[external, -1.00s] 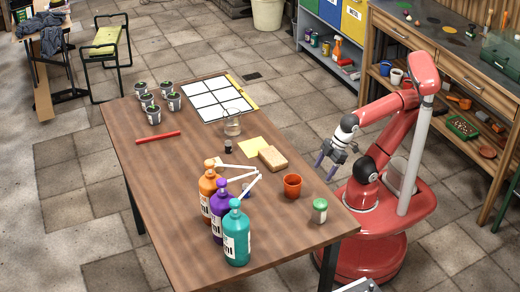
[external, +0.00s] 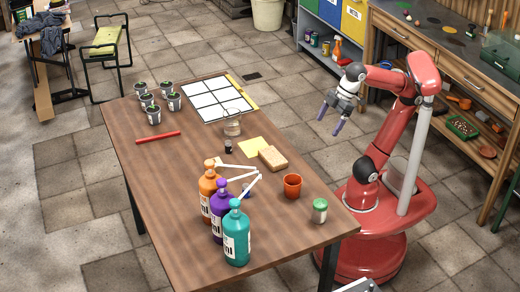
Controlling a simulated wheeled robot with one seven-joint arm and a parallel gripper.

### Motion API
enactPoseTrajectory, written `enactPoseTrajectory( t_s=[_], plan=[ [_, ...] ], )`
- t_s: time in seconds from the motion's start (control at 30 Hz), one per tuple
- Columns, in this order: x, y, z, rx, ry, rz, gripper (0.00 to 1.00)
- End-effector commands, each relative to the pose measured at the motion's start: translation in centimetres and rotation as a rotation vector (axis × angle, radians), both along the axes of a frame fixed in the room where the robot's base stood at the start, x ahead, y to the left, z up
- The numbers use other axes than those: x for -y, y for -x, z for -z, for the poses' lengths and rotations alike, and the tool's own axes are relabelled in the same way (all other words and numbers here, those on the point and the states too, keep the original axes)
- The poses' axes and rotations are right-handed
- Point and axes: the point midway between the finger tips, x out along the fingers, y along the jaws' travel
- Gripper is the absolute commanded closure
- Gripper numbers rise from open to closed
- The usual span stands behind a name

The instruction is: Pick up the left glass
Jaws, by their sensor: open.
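One clear glass (external: 232,127) stands upright on the wooden table, just below the white grid sheet. I cannot make out a second glass. My gripper (external: 329,120) is open and empty, raised beyond the table's right edge. It is to the right of the glass and well apart from it, with its fingers pointing down and to the left.
A small dark bottle (external: 228,147), a yellow note (external: 254,147) and a tan block (external: 272,159) are near the glass. Pump bottles (external: 236,240), an orange pot (external: 292,187) and a green-lidded can (external: 319,211) stand nearer the front. A red bar (external: 158,137) lies left.

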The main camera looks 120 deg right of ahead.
Motion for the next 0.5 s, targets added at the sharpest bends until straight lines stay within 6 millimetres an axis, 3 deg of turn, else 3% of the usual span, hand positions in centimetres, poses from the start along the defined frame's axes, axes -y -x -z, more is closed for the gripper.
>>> enactPoseTrajectory(
  t_s=[0.1,0.3,0.5],
  plan=[
    [0.0,-0.1,-2.8,0.004,0.000,0.000,0.13],
    [0.0,-0.1,-6.6,0.003,0.000,0.000,0.13],
    [-1.8,-4.1,-5.1,0.022,-0.280,0.160,0.13]
  ],
)
